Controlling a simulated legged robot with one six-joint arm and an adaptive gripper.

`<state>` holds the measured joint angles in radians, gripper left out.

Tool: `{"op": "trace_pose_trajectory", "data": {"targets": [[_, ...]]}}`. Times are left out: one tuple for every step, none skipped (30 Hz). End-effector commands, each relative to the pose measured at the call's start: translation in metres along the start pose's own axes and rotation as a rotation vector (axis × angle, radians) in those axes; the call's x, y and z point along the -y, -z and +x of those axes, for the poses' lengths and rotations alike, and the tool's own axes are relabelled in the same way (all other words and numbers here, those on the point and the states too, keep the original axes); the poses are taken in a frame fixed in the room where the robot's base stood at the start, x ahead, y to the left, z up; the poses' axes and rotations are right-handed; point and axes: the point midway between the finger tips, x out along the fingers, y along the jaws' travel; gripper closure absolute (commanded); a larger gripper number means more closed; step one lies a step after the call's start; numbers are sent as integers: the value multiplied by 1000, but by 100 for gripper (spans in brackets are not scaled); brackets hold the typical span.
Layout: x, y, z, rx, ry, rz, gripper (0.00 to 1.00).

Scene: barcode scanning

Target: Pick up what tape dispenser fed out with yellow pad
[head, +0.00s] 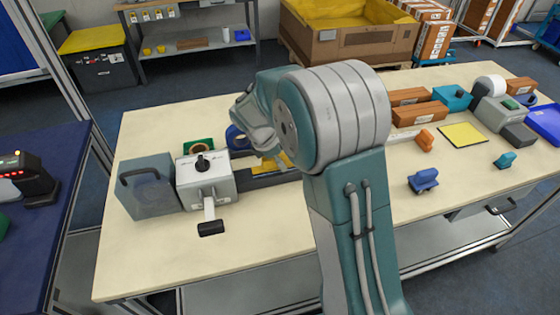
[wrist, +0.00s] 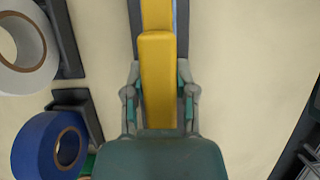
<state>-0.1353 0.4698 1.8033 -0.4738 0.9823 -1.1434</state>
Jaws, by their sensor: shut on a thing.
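A grey dispenser-like box (head: 207,183) with a black knob and a front lever stands on the left of the table. A dark track (head: 262,179) runs right from it, with yellow material (head: 270,162) beside my arm. In the wrist view, my gripper (wrist: 158,76) is shut on a long yellow block (wrist: 158,95), one finger along each side. Another yellow piece (wrist: 156,14) lies beyond it, in line on the dark track. I cannot tell whether the two are joined. In the head view my arm hides most of my gripper. A flat yellow square pad (head: 463,134) lies on the right of the table.
A blue tape roll (wrist: 48,148) and a white roll (wrist: 22,52) stand left of my gripper. A grey-blue case (head: 150,186) is left of the dispenser. Brown boxes (head: 419,113), an orange piece (head: 424,139) and a blue stamp-like piece (head: 423,181) are on the right. The front table is mostly clear.

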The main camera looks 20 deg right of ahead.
Motion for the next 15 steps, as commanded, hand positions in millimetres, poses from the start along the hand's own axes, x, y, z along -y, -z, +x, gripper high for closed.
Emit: {"op": "trace_pose_trajectory", "data": {"targets": [[0,1,2,0,3,-1,100],[1,1,2,0,3,-1,100],[1,1,1,0,3,-1,100],[1,0,1,0,3,-1,100],[0,0,0,0,2,-1,100],[0,-1,-2,0,2,0,100],[0,-2,-4,-1,1,0,100],[0,-3,-7,-1,0,1,100],[0,-4,-10,-1,-1,1,100],[0,-5,-12,-1,-1,1,100],[0,-6,-14,-1,0,1,100],[0,-7,-16,-1,0,1,100],[0,-7,-18,-1,0,0,100],[0,-8,-20,-1,0,0,100],[0,-9,-23,-1,0,0,100]]}}
